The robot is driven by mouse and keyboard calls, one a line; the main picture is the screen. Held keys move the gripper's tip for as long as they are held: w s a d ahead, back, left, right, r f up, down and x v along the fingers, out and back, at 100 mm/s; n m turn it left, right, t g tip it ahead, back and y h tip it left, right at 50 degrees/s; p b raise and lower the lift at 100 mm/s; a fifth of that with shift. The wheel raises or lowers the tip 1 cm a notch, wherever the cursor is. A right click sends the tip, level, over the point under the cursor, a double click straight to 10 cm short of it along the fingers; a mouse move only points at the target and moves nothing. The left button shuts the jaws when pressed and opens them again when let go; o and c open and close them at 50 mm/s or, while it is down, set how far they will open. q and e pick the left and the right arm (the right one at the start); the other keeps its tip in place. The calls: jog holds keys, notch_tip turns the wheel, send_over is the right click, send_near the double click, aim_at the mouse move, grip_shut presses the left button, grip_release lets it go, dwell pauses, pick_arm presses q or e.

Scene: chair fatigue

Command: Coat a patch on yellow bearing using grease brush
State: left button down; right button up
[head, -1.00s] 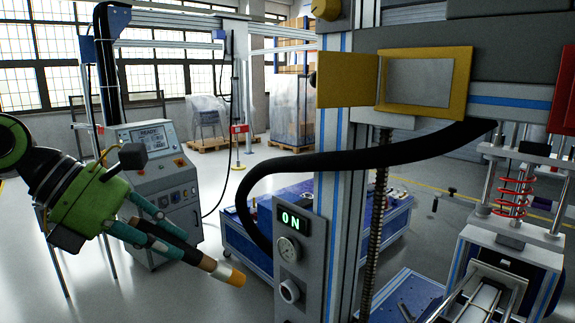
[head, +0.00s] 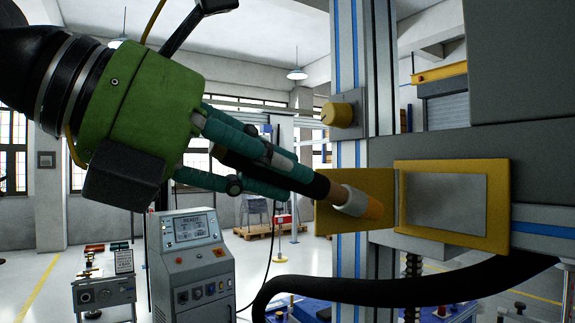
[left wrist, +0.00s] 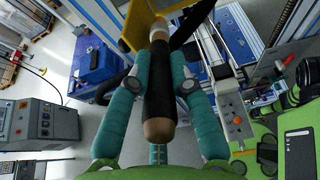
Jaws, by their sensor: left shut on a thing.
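The grease brush (head: 318,186) has a dark handle, a pale collar and an orange tip. My left gripper (head: 275,168), green with teal fingers, is shut on its handle. In the left wrist view the brush (left wrist: 159,95) lies between the fingers (left wrist: 160,80), its tip end pointing away. A round yellow piece (head: 338,114), which looks like the yellow bearing, sits on a grey block on the upright column. It is above the brush tip and apart from it in the picture. The brush tip overlaps an open yellow flap (head: 327,217); contact cannot be told. My right gripper is out of view.
A yellow frame with a grey panel (head: 447,203) is right of the flap. A thick black hose (head: 370,292) curves below. A control console (head: 190,262) stands at lower left. In the left wrist view a blue cart (left wrist: 97,57) is at left.

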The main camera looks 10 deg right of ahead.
pick_arm(q)
jog(key=shift+s+r, duration=0.1)
jog(key=shift+r, duration=0.1)
jog(key=shift+d+p, duration=0.2)
jog(key=shift+p, duration=0.25)
jog(key=d, duration=0.1)
jog(key=w+d, duration=0.1)
jog(key=d, duration=0.1)
jog(key=shift+w+f+p, duration=0.1)
jog(key=shift+w+p, duration=0.1)
jog(key=shift+p, duration=0.15)
jog(key=shift+w+d, duration=0.1)
jog(key=shift+d, duration=0.15)
jog(key=shift+a, duration=0.15)
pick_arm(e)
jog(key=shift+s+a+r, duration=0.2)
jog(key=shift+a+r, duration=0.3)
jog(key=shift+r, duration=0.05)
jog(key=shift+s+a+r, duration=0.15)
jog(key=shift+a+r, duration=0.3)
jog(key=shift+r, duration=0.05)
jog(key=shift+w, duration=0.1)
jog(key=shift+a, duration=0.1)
